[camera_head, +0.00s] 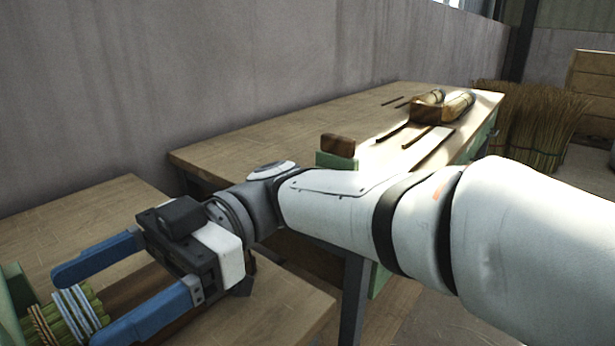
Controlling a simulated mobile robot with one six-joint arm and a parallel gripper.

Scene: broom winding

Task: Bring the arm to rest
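My gripper (72,305) is at the lower left, over the near wooden table (100,207). Its two blue fingers are spread apart. A bundle of green stalks (77,312) bound with white-blue and tan cord shows between and beyond the fingertips. I see a gap between the bundle and the inner finger faces, though the far side is partly cut off by the picture's edge. My white arm reaches across the picture from the right side to the gripper.
A second wooden table (290,124) stands behind, with a wooden tray (441,107) of rolled pieces, a brown block (338,145) and thin dark strips on it. Straw bundles (537,125) and wooden crates (592,88) stand at the back right. A grey wall (200,80) runs behind the tables.

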